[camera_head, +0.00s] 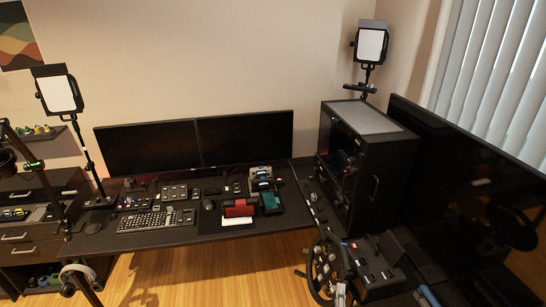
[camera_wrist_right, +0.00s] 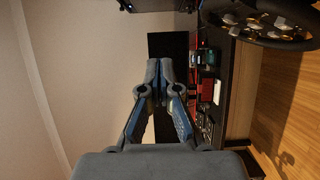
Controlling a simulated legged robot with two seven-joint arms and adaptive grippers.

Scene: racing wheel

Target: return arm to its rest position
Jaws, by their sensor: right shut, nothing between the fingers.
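My right gripper (camera_head: 341,293) shows only in part at the bottom edge of the head view, in front of the racing wheel. In the right wrist view my right gripper (camera_wrist_right: 159,75) is shut, its blue-grey fingers together with nothing between them. It points across the room toward the dark monitors (camera_wrist_right: 166,48), apart from everything. The black racing wheel (camera_head: 323,268) stands at the lower right of the head view. It also shows at the upper right of the wrist view (camera_wrist_right: 262,22). My left gripper cannot be made out in the head view.
The desk (camera_head: 230,234) holds a keyboard (camera_head: 156,220), a mouse and several small devices. Two monitors (camera_head: 245,138) stand at its back. A black cabinet (camera_head: 380,185) and large screen (camera_head: 460,190) bound the right side. Bare wooden floor (camera_head: 215,275) lies before the desk.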

